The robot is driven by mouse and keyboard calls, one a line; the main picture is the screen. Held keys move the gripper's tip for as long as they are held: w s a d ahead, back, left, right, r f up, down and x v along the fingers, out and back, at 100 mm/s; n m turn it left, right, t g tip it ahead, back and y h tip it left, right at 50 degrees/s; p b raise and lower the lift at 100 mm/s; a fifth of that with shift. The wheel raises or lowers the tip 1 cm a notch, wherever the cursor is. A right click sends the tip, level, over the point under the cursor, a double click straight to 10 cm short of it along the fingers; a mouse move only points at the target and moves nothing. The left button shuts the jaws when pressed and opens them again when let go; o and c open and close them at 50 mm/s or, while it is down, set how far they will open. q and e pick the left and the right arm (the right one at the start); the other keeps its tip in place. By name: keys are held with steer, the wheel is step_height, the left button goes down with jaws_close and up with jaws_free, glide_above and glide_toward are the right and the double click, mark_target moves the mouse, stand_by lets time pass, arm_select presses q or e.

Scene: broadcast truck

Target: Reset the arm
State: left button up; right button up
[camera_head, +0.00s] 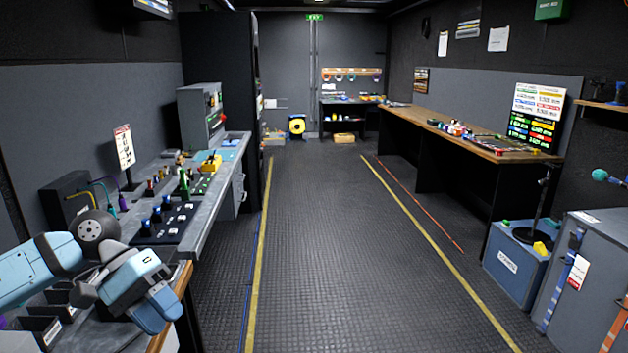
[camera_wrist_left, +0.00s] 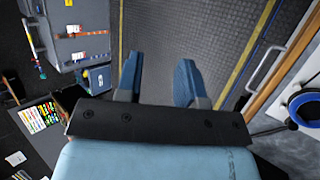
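My left arm comes in from the lower left in the head view, over the near end of the left bench. Its gripper (camera_head: 165,305) points down and to the right, beside the bench's wooden edge. In the left wrist view the gripper (camera_wrist_left: 158,80) shows two blue fingers spread apart with nothing between them. The floor shows behind the gap. My right gripper is not seen in either view.
The left bench (camera_head: 215,205) carries a control panel with dark blue knobs (camera_head: 156,214). A long wooden counter (camera_head: 450,135) runs along the right wall. A blue box (camera_head: 515,262) and grey cabinet (camera_head: 590,270) stand at right. The middle floor (camera_head: 320,230) is clear.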

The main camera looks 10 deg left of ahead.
arm_select(q)
steer(key=d+r+n+t+h+p, duration=0.25)
steer(key=d+n+h+p, duration=0.25)
steer(key=d+n+h, duration=0.7)
steer(key=s+a+f+m+t+y+p, duration=0.15)
steer(key=f+m+t+y+p, duration=0.25)
steer(key=f+m+t+y, duration=0.65)
steer(key=s+f+m+t+y+p, duration=0.3)
steer(key=f+m+t+y+p, duration=0.15)
steer(key=m, duration=1.15)
steer(key=s+f+n+g+y+p, duration=0.1)
steer(key=s+f+n+g, duration=0.3)
steer(key=s+f+n, duration=0.6)
steer(key=shift+s+y, duration=0.45)
steer(key=shift+y, duration=0.35)
